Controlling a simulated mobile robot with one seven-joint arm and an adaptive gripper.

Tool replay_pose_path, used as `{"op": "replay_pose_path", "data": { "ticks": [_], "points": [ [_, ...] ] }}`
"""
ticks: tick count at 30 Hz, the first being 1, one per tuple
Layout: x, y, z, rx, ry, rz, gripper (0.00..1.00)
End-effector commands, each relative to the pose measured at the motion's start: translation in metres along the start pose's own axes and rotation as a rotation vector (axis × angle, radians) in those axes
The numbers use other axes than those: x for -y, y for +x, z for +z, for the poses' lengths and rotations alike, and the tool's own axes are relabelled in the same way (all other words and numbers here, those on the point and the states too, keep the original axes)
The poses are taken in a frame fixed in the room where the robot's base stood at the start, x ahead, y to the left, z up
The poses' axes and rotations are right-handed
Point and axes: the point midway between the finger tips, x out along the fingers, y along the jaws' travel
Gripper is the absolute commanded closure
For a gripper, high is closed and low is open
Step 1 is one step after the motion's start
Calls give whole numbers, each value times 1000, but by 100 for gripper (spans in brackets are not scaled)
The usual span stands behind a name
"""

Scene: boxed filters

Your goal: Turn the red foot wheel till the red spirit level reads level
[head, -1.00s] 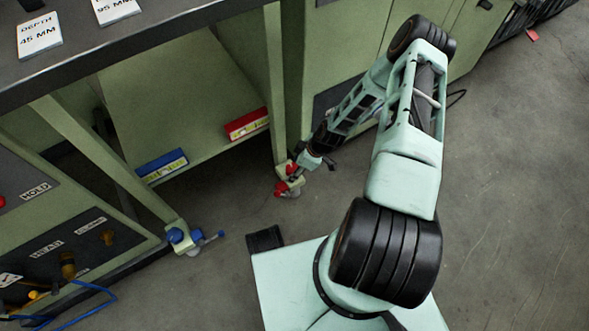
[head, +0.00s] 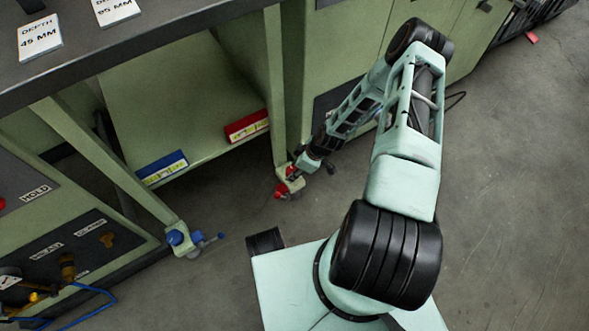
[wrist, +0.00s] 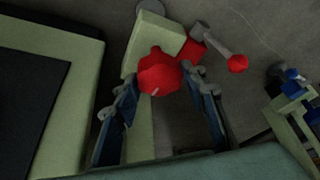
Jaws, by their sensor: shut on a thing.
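The red foot wheel (wrist: 160,75) sits at the foot of a green leg. In the wrist view the two fingers of my gripper (wrist: 163,88) stand on either side of it, shut on it. In the head view my gripper (head: 300,170) is down at that foot and partly hides the red wheel (head: 281,190). A grey lever with a red knob (wrist: 237,63) sticks out beside the wheel. The red spirit level (head: 247,126) lies on the lower shelf near this leg; its bubble is too small to read.
A blue spirit level (head: 162,167) lies on the same shelf. A blue foot wheel (head: 175,237) with a lever is on the nearer leg; blue parts also show at right in the wrist view (wrist: 291,86). Green cabinets stand behind my arm.

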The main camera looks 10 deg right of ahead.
Motion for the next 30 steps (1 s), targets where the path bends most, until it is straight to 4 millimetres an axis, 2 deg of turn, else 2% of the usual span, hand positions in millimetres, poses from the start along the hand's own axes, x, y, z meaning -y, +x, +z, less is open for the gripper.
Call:
{"op": "replay_pose_path", "data": {
  "ticks": [8, 30],
  "points": [
    [2, -1, -1, 1, 144, 59, 85],
    [6, 0, -3, 1, 785, 327, 85]
  ]
}}
